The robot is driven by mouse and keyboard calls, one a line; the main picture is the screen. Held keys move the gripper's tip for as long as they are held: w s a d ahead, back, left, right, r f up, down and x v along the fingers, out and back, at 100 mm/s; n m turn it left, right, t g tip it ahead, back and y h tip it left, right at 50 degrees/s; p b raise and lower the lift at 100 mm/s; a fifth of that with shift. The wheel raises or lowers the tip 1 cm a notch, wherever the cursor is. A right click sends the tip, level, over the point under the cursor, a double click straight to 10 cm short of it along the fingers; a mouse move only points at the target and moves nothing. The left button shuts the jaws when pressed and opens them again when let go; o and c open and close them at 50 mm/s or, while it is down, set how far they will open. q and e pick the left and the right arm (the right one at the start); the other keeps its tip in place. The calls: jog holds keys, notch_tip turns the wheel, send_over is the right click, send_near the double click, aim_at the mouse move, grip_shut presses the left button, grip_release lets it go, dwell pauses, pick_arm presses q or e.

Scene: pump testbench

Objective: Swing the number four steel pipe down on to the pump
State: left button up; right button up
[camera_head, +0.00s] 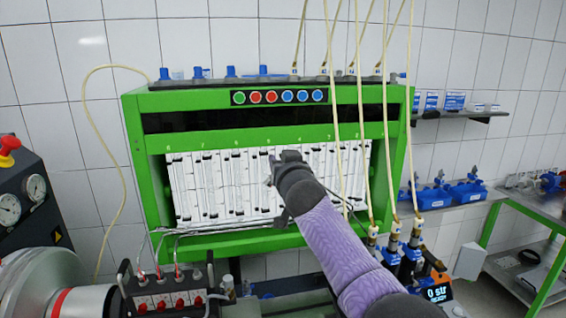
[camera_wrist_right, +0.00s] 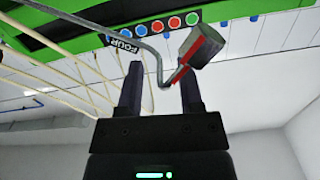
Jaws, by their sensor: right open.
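In the right wrist view a bent grey steel pipe (camera_wrist_right: 151,52) with a plate marked FOUR (camera_wrist_right: 124,44) ends at a grey and red cylindrical piece (camera_wrist_right: 205,55). My right gripper (camera_wrist_right: 158,85) is open. The pipe's bend shows between its fingers; I cannot tell whether it touches them. In the head view my right gripper (camera_head: 288,157) is in front of the gauge panel and hides part of it. Which pipe is number four is unclear there. A black unit with red knobs (camera_head: 168,296), possibly the pump, stands at lower left. My left gripper is not in view.
The green frame (camera_head: 262,244) surrounds the white gauge panel (camera_head: 235,185). Cream hoses (camera_head: 387,120) hang at the right, over blue and brass fittings (camera_head: 410,245). Thin steel pipes (camera_head: 176,248) run down at lower left. A round grey machine (camera_head: 35,285) is beside them.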

grip_shut()
jog(key=shift+f, duration=0.2)
dwell(1.1)
